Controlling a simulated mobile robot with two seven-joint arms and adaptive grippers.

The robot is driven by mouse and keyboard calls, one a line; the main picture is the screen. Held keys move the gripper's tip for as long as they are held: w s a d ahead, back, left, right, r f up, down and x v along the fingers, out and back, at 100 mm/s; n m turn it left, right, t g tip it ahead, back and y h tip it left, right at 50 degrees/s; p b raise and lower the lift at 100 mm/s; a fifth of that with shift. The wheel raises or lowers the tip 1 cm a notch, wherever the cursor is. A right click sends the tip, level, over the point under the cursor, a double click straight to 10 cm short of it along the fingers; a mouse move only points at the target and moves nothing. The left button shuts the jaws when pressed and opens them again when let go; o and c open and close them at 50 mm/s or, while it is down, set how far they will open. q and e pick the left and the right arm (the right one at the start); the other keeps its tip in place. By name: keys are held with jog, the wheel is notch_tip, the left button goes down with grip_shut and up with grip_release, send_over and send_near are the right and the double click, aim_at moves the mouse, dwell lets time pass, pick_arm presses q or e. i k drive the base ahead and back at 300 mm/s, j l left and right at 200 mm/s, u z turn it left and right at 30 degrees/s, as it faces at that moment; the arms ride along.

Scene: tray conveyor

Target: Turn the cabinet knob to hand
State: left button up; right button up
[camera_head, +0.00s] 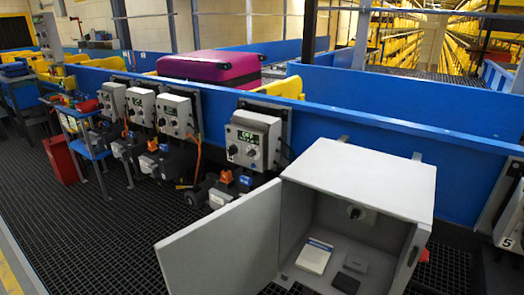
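A grey cabinet (372,178) stands at the lower right with its door (222,250) swung wide open to the left. A small round knob (355,212) with a dark centre is on the cabinet's inner back wall; its setting is too small to read. A white booklet or flat box (314,256) and a small dark block (345,283) lie on the cabinet's floor. Neither of my grippers is in view.
A blue conveyor side wall (370,118) runs behind the cabinet. Grey control boxes (252,140) with small knobs and dark motors are mounted along it. A purple suitcase (210,68) lies on the conveyor. Dark grating (110,225) at the left is clear.

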aim_at(355, 213)
jog(key=z, duration=0.3)
jog(key=i+j+z, duration=0.15)
jog(key=j+z, duration=1.5)
jog(key=k+j, duration=0.1)
jog(key=j, duration=0.4)
jog(key=k+j, duration=0.1)
jog(key=j, duration=0.35)
jog(key=k+j, duration=0.1)
jog(key=j, duration=0.4)
jog(key=i+z, duration=0.05)
